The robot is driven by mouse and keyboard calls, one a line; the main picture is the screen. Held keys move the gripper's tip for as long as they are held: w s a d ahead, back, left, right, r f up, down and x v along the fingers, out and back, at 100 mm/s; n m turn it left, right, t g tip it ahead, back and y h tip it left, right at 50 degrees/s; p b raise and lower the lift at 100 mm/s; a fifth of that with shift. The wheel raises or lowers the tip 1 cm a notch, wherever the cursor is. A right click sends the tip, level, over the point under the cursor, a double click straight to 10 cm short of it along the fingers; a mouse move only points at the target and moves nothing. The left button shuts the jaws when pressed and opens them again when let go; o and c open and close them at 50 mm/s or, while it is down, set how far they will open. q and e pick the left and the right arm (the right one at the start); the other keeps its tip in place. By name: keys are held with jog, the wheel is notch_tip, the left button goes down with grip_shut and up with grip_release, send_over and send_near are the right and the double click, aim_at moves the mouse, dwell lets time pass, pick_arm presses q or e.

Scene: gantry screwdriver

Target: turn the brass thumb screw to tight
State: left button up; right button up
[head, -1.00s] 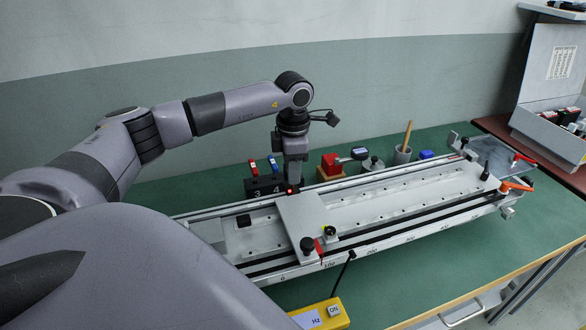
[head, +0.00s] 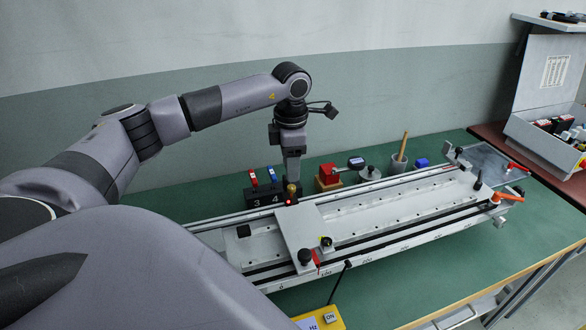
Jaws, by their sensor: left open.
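The brass thumb screw (head: 291,188) is a small gold-coloured knob at the back edge of the gantry, near the left end of the rail bed. A small red light (head: 289,202) shows just below it. My left gripper (head: 291,179) points straight down right above the screw, its fingers open. The fingertips are small here, and I cannot tell whether they touch the screw. The grey carriage plate (head: 300,231) lies across the rails in front of it. My right gripper is not in view.
A black block marked 3 and 4 (head: 262,201) stands close left of the gripper. A red-topped wooden block (head: 328,177), a cup with a stick (head: 398,163) and a blue block (head: 421,163) stand behind the rails. A yellow switch box (head: 327,317) is at the front.

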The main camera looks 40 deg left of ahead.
pick_arm(q)
jog(key=shift+d+r, duration=0.2)
jog(key=shift+r, duration=1.2)
jog(key=shift+s+f, duration=0.1)
